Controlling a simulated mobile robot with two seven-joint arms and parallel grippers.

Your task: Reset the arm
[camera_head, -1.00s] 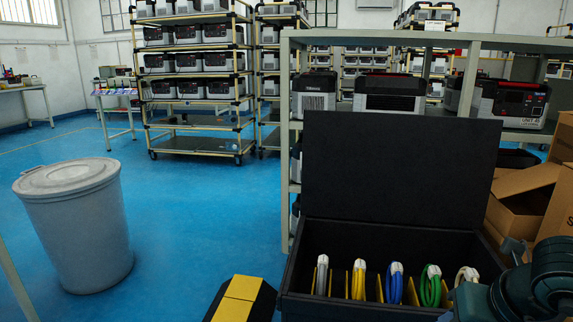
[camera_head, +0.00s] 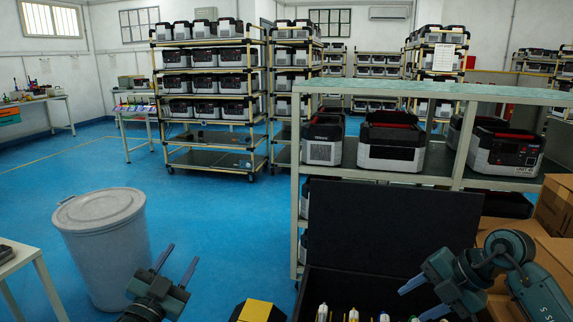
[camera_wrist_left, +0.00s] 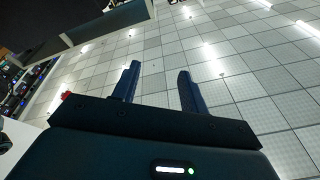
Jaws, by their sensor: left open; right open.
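My left gripper (camera_head: 176,269) is open and empty at the bottom of the head view, in front of the grey bin and apart from it. Its two fingers point up and away. In the left wrist view its fingers (camera_wrist_left: 157,85) stand apart with only the tiled ceiling beyond them. My right gripper (camera_head: 422,300) is open at the lower right, its fingers pointing left over the black case (camera_head: 350,225). Nothing shows between its fingers. My right arm is bent in front of the cardboard boxes.
A lidded grey bin (camera_head: 105,245) is at left, near a white table (camera_head: 18,262). Cardboard boxes (camera_head: 553,205) are at right. Blue floor is clear in the middle.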

